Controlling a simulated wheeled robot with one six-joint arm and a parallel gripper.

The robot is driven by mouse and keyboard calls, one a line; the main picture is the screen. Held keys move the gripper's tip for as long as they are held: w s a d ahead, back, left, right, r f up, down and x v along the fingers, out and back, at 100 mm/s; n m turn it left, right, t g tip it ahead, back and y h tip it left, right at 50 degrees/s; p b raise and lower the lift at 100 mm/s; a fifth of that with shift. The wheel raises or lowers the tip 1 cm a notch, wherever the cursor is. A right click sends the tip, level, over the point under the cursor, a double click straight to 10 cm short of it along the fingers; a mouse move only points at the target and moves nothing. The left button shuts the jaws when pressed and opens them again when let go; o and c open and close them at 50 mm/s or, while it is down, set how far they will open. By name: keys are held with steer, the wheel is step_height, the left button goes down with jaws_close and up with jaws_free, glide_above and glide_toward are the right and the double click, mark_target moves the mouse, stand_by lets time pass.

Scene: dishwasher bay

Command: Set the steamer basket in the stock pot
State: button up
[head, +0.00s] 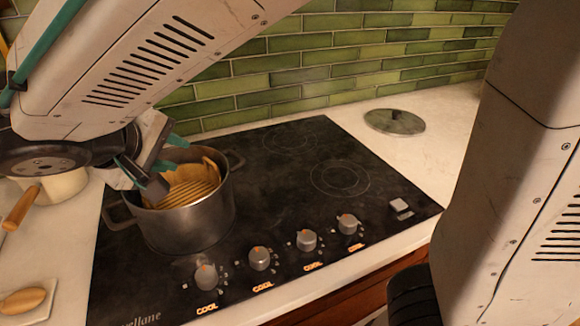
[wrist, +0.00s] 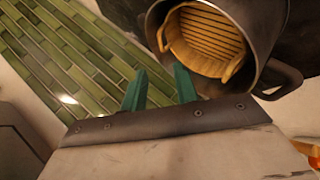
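The stock pot (head: 200,218) is a grey metal pot with two side handles, upright on the left part of the black cooktop. The tan, slatted steamer basket (head: 192,190) is inside the pot, its top edge close to the pot's rim; I cannot tell whether it lies fully level. In the wrist view the basket (wrist: 205,45) shows inside the pot's mouth. My gripper hides part of the basket's left side.
The cooktop (head: 290,195) has bare burners behind and right of the pot, and several knobs along the front. A round lid (head: 394,122) lies on the counter at the right. A green tile wall (head: 330,60) stands behind. A wooden-handled item (head: 20,208) is at the left.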

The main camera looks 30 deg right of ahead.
steer(key=s+d+m+g+y, duration=0.1)
steer(key=s+d+m+g, duration=0.2)
steer(key=d, duration=0.7)
steer(key=s+d+g, duration=0.3)
steer(key=s+d, duration=0.2)
steer(key=d, duration=0.4)
steer(key=s+d+f+m+y, duration=0.1)
steer(key=s+d+y, duration=0.1)
steer(key=s, duration=0.3)
steer(key=s+d+f+m+y, duration=0.1)
steer(key=s+d+f+y, duration=0.1)
steer(key=s, duration=0.4)
steer(key=shift+d+f+m+y, duration=0.3)
steer(key=shift+d+m+y, duration=0.1)
steer(key=shift+d+y, duration=0.2)
steer(key=shift+a+g, duration=0.15)
steer(key=shift+g, duration=0.15)
